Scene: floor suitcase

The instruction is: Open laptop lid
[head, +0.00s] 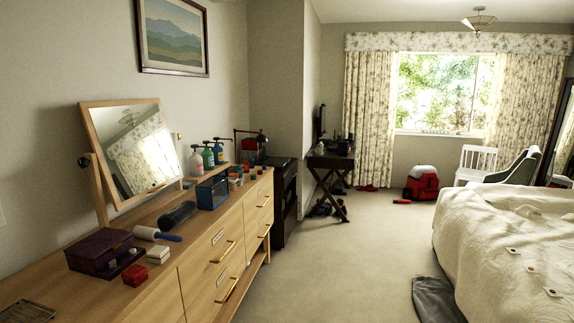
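I cannot make out a laptop for certain in the head view. A dark side desk (331,162) with crossed legs stands at the far end of the room, past the dresser. A thin black upright panel (322,121) stands at the desk's back left, near the wall corner. Several small dark items lie on the desk top, too small to tell apart. My gripper and arm are not in view.
A long wooden dresser (228,254) with a tilted mirror (131,150), bottles and boxes runs along the left. A bed (500,240) fills the right, with a grey item (437,299) on the floor beside it. A red-and-white object (422,183) sits near the window. Carpet (372,255) between is clear.

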